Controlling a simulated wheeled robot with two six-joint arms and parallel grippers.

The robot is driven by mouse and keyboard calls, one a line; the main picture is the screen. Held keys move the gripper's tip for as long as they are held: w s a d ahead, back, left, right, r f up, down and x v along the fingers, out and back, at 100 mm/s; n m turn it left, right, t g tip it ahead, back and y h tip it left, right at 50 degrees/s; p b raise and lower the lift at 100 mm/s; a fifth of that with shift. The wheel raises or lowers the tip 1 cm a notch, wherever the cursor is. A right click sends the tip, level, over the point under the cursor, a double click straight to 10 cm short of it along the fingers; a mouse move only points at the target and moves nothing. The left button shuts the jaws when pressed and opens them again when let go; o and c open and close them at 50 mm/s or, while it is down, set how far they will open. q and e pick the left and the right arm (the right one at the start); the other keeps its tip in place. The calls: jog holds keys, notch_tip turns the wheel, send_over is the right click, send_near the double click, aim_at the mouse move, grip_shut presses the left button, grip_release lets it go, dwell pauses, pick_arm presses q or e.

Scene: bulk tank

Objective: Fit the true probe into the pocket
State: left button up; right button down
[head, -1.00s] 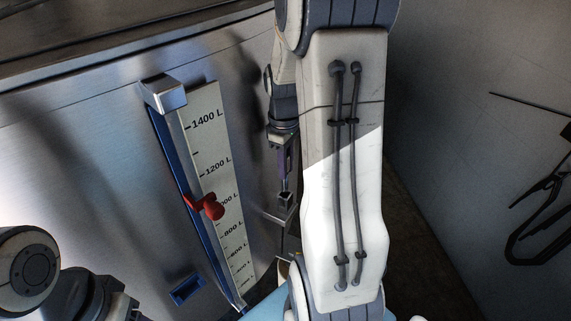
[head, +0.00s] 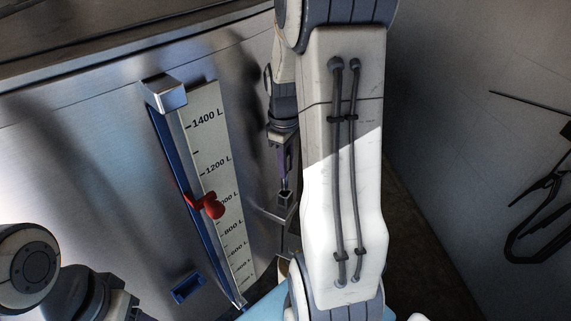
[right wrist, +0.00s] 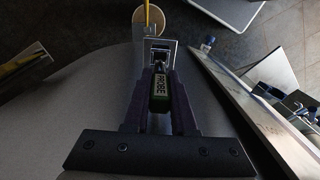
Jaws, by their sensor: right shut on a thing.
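The pocket (right wrist: 160,46) is a small square metal holder with a dark opening, just beyond the probe's far end. In the head view my right gripper (head: 284,172) points down just above the pocket (head: 285,199) on the tank's side. I cannot tell whether the probe's tip has entered the opening. Only links of my left arm show at lower left; its gripper is out of view.
The steel tank wall (head: 100,170) carries a litre scale (head: 217,165) with a red pointer (head: 211,206) and a blue bracket (head: 188,287) below left. A round container (right wrist: 150,15) with a yellow stick stands beyond the pocket. A grey wall (head: 480,170) stands at right.

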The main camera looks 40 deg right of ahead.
aim_at(286, 186)
jog(key=shift+p, duration=0.3)
dwell(0.7)
jog(key=shift+f+b, duration=2.8)
jog(key=shift+f, duration=1.15)
jog(key=c, duration=0.7)
grip_release()
jog(key=shift+o, duration=0.2)
notch_tip(286, 186, up, 11)
jog(key=shift+w+a+f+b, duration=0.1)
jog(key=shift+w+f+b, duration=0.1)
jog(key=shift+b, duration=0.5)
